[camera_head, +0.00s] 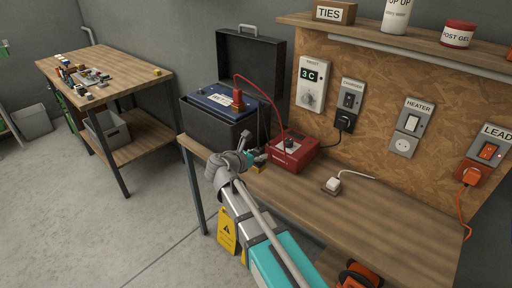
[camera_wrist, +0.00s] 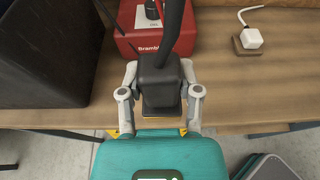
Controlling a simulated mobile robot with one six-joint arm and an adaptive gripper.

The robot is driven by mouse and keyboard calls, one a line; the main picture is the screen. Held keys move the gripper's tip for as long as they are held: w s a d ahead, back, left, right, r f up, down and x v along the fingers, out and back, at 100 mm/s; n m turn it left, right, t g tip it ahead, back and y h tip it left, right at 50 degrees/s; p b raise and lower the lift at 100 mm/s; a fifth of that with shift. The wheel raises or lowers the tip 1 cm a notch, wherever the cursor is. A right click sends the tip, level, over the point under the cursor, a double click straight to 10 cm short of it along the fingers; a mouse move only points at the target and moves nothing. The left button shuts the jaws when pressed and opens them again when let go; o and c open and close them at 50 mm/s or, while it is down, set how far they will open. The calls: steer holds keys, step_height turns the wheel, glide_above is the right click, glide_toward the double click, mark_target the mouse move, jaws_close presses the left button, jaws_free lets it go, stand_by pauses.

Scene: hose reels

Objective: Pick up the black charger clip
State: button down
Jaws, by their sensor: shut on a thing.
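The black charger clip (camera_wrist: 158,88) is a dark block in the wrist view, with a thick black cable rising from its far end. My gripper (camera_wrist: 160,95) has a finger on either side of it and is shut on it. I cannot tell whether the clip touches the bench.
The battery (camera_head: 222,98) sits in an open black case, with a red clip (camera_head: 238,101) and red cable on it. A yellow floor sign (camera_head: 227,230) stands below. The bench's front right is clear.

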steer(key=s+d+r+p, duration=0.1)
steer(key=s+r+p, duration=0.1)
steer(key=s, duration=0.3)
steer(key=shift+s+d+r, duration=0.2)
steer(key=shift+s+r, duration=0.1)
steer(key=shift+s, duration=0.05)
stand_by(0.4)
steer(key=shift+d, duration=0.15)
